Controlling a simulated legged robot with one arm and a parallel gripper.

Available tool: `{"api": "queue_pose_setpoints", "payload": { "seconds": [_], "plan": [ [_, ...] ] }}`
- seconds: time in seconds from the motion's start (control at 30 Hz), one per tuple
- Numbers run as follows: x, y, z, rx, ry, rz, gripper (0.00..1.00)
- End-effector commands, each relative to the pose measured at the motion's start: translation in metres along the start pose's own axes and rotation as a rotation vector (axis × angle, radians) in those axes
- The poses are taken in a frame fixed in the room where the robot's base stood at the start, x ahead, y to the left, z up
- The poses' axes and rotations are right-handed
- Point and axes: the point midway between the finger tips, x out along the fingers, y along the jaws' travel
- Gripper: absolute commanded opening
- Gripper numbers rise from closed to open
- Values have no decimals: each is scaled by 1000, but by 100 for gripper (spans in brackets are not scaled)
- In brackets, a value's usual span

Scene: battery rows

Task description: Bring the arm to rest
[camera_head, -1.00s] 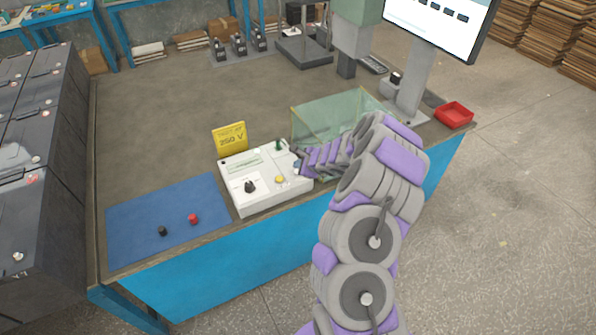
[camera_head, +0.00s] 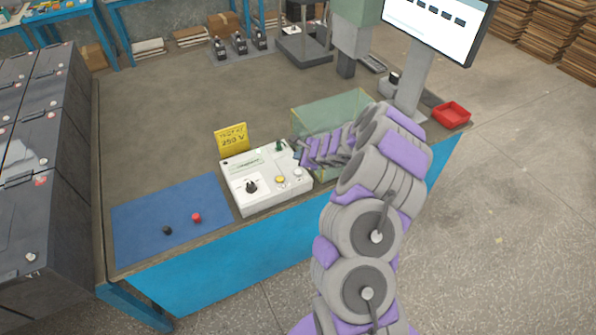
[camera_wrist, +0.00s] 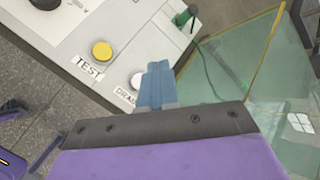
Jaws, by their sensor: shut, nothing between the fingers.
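My gripper (camera_wrist: 156,84) is shut and empty, its blue fingertips together in the wrist view. In that view it hangs over or beside the right edge of the white control box (camera_wrist: 60,22), near the white button marked DRAIN (camera_wrist: 137,80). A yellow button marked TEST (camera_wrist: 102,50) is to its left. I cannot tell whether the fingertips touch the box. In the head view my arm reaches up from the bottom and bends left to the white box (camera_head: 262,200), whose black knob (camera_head: 252,186) faces up. The fingertips are mostly hidden there by the wrist.
A clear greenish enclosure (camera_head: 325,115) stands right behind the gripper. A yellow sign (camera_head: 232,139) stands behind the box. A blue mat (camera_head: 165,230) with a red cap (camera_head: 196,217) and a black cap (camera_head: 167,230) lies left. A red tray (camera_head: 452,114) is far right.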

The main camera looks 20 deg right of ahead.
Motion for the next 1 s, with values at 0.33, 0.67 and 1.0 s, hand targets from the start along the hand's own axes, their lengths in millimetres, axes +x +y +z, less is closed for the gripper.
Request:
{"api": "queue_pose_setpoints", "payload": {
  "seconds": [0.33,0.67,1.0],
  "plan": [
    [0,0,0,0,0,0,0],
    [-5,-2,22,-43,-37,4,0],
    [-88,31,209,-502,-365,86,0]
  ]
}}
